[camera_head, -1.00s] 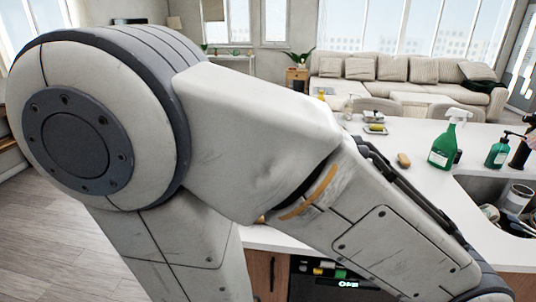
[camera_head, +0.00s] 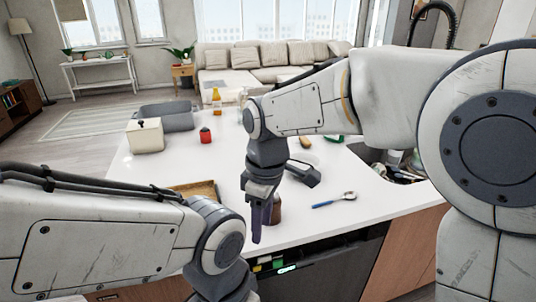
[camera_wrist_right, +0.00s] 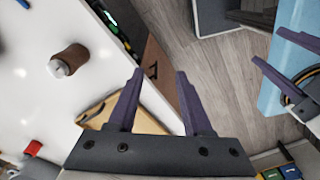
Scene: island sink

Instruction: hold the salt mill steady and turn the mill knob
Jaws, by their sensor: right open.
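The salt mill (camera_head: 276,210) is a small brown cylinder upright near the counter's front edge, partly hidden behind my right gripper. In the right wrist view the mill (camera_wrist_right: 70,60) shows a pale round top and stands left of the fingers, apart from them. My right gripper (camera_head: 258,222) points down beside the mill in the head view. In the right wrist view its purple fingers (camera_wrist_right: 157,95) are apart with nothing between them. The left gripper is out of the head view, but its two purple fingers (camera_wrist_right: 278,62) show spread at the right of the wrist view.
A wooden tray (camera_head: 200,190) lies left of the mill. A spoon with a blue handle (camera_head: 335,200) lies to its right. A red jar (camera_head: 206,136) and a cream box (camera_head: 145,136) stand farther back. The sink (camera_head: 365,153) is at the right.

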